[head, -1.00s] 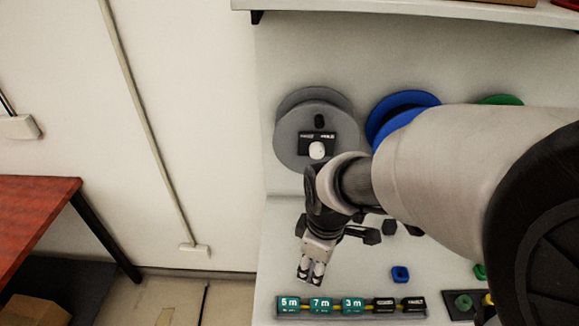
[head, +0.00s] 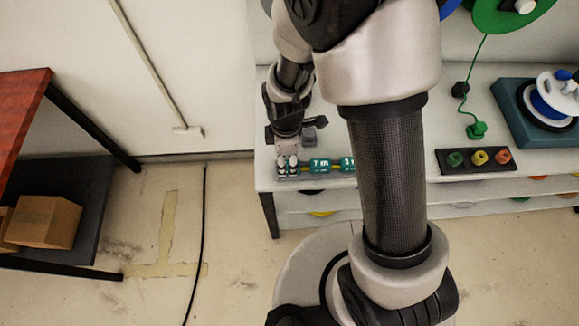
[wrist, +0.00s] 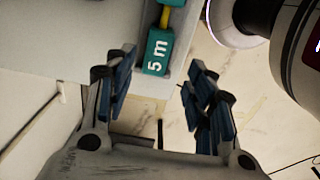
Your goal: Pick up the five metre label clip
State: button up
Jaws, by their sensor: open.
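The five metre label clip (wrist: 157,52) is a teal block marked "5 m" at the end of the label row. In the wrist view it lies between and just beyond the fingertips of my gripper (wrist: 160,75), which is open with nothing in it. No contact shows. In the head view my gripper (head: 287,168) is at the left end of the row and covers the clip's place. The teal "7 m" clip (head: 320,166) is directly right of the gripper, with the "3 m" clip (head: 347,164) beyond it, partly behind my arm.
The white bench (head: 264,182) ends just left of and in front of the gripper. A dark tray (head: 468,168) with coloured plugs, a green plug (head: 476,130) and a teal reel stand (head: 512,100) are to the right. A red-topped table (head: 20,105) stands far left.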

aim_at(287, 165)
jog(key=f, duration=0.2)
jog(key=f+b, duration=0.1)
jog(key=f, duration=0.1)
jog(key=f+b, duration=0.1)
jog(key=f, duration=0.1)
jog(key=shift+w, duration=0.25)
jog(key=shift+r, duration=0.15)
jog(key=shift+c, duration=0.4)
jog(key=c, duration=0.9)
